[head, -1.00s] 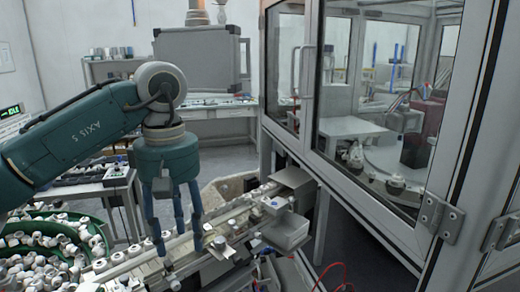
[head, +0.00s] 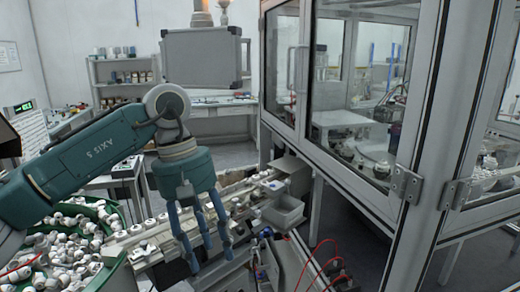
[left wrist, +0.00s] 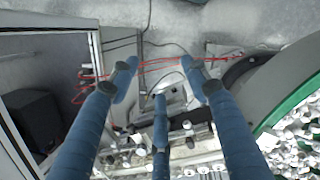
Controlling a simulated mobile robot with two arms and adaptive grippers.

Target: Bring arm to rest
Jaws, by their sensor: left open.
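My left arm (head: 85,158) comes in from the left in the head view, teal and jointed. Its left gripper (head: 208,255) hangs fingers-down over the front side of the conveyor (head: 155,232), with its blue fingers spread and nothing between them. In the left wrist view the open fingers of the left gripper (left wrist: 160,85) also show, with floor, red cables and the conveyor's edge below them. The right gripper is in neither view.
A green-rimmed bowl of white caps (head: 60,245) stands at the lower left. A glass-walled cabinet (head: 350,120) with grey frames fills the right. A grey bin (head: 283,213) sits beside the conveyor. Red cables (head: 325,262) hang at the lower right. A shelf (head: 125,75) stands at the back.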

